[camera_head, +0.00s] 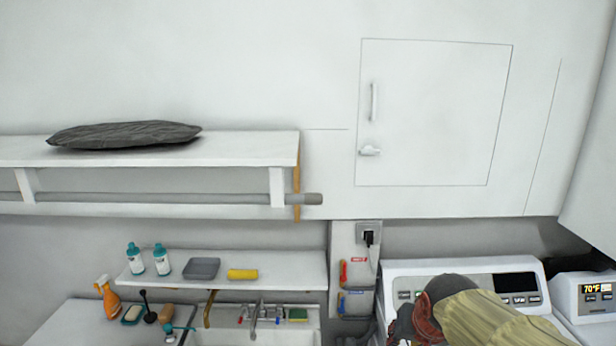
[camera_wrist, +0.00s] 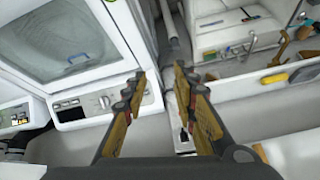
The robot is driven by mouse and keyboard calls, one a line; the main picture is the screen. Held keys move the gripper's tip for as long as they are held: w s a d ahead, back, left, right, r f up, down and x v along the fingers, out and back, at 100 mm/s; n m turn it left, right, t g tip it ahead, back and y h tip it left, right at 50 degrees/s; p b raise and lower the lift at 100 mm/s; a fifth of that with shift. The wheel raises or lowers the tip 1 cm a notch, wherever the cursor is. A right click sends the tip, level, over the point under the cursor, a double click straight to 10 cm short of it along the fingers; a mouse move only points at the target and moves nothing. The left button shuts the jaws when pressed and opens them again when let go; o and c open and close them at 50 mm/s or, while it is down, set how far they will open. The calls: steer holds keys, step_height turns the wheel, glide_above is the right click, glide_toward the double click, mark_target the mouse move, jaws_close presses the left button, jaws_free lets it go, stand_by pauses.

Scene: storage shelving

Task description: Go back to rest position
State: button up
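My gripper (camera_wrist: 158,78) shows in the wrist view with its two dark and yellow-brown fingers spread apart. The gap between the fingertips is empty, and nothing is held. Behind the fingers is a grey pipe, with the washing machine (camera_wrist: 75,45) to the left and the sink area (camera_wrist: 235,35) to the right. In the head view I cannot make out my gripper's fingers. A tan and dark rounded shape there covers part of the washing machine (camera_head: 390,285) at the bottom right; I cannot tell what it is.
An upper shelf (camera_head: 230,152) holds a dark flat cushion (camera_head: 125,134), with a rail below. A lower shelf (camera_head: 300,268) holds two bottles, a grey tray (camera_head: 202,268) and a yellow roll (camera_head: 242,274). A spray bottle (camera_head: 107,298) stands beside the sink. A white cabinet (camera_head: 435,110) is at upper right.

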steer(key=s+f+n+b, duration=0.1)
steer(key=s+f+b, duration=0.2)
steer(key=s, duration=0.7)
steer(key=s+a+f+n+b, duration=0.1)
steer(key=s+f+b, duration=0.3)
steer(key=s, duration=0.5)
steer(key=shift+s+a+f+n+b, duration=0.3)
steer(key=shift+s+n+b, duration=0.1)
steer(key=shift+b, duration=0.1)
